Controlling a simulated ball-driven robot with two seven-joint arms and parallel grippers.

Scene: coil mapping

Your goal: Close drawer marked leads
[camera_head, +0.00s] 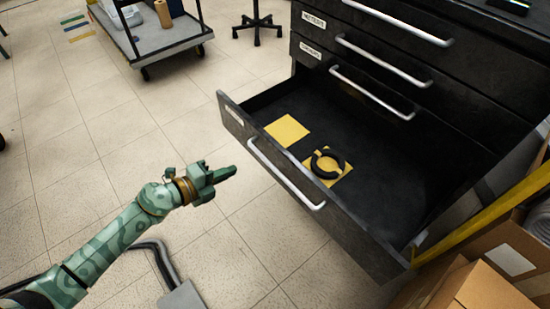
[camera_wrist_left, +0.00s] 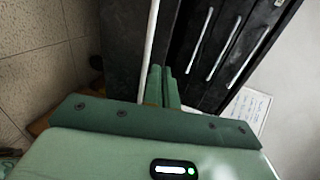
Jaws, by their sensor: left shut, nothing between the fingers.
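The bottom drawer (camera_head: 345,222) of a black cabinet is pulled far out in the head view. A small white label (camera_head: 234,115) sits at the left end of its front, too small to read. Its silver bar handle (camera_head: 287,176) runs along the front. Inside lie a yellow square (camera_head: 287,131) and a black ring (camera_head: 327,162) on a second yellow square. My left gripper (camera_head: 228,173) is shut and empty, in front of the drawer face near the handle's left end. In the left wrist view the shut fingers (camera_wrist_left: 161,85) appear beside a silver handle bar. My right gripper is not in view.
Closed drawers with silver handles (camera_head: 385,60) are above. Cardboard boxes (camera_head: 480,285) and a yellow bar (camera_head: 490,212) stand close at the drawer's right end. A grey cart (camera_head: 165,38) is at the back left. The tiled floor left of the drawer is mostly clear.

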